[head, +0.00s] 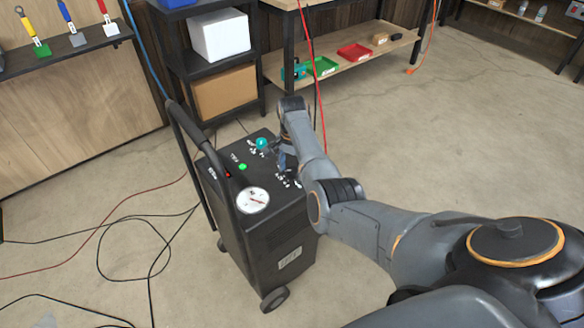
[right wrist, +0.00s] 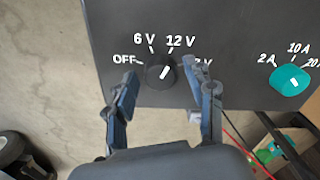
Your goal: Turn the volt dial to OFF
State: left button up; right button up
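The volt dial (right wrist: 161,73) is a black knob on the dark panel of the wheeled cart charger (head: 268,225). Its white pointer line tilts up and right, roughly toward the 12 V mark. The OFF label (right wrist: 124,59) is to its left. My right gripper (right wrist: 170,88) is open, with one blue-grey finger on each side of the dial in the picture. Whether either finger touches it I cannot tell. In the head view, my right gripper (head: 284,157) is over the panel and hides the volt dial. My left gripper is not in view.
A teal amp dial (right wrist: 291,80) is right of the volt dial; it also shows in the head view (head: 262,143). A gauge (head: 253,200), green button (head: 242,167) and black handle (head: 187,127) are on the cart. Cables (head: 110,240) lie on the floor at left.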

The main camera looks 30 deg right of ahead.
jog(key=c, duration=0.9)
